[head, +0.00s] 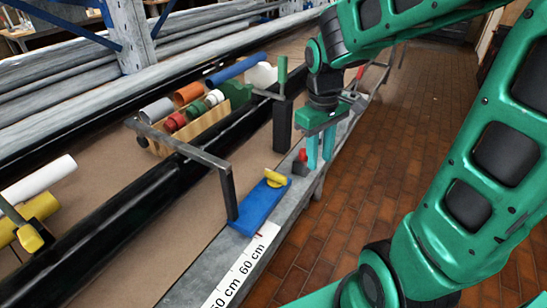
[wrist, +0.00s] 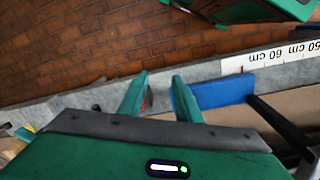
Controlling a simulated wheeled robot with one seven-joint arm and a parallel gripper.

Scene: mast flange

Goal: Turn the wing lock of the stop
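The stop is a blue block (head: 258,207) lying on the grey rail beside the ruler strip. Its yellow wing lock (head: 275,178) sits on its far end, lying slantwise to the block. My gripper (head: 320,165) points down to the right of and beyond the wing lock, apart from it. Its two teal fingers are parted with nothing held between them. In the wrist view my gripper (wrist: 158,82) has the blue block (wrist: 225,93) to the right of its fingers. The yellow wing lock does not show there.
A small grey block with a red top (head: 302,160) stands on the rail close to my fingers. A dark bent bar (head: 228,190) rises beside the stop, and a black post (head: 283,125) stands beyond. The ruler strip (head: 240,275) lies nearer. The brick floor (head: 400,140) is clear.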

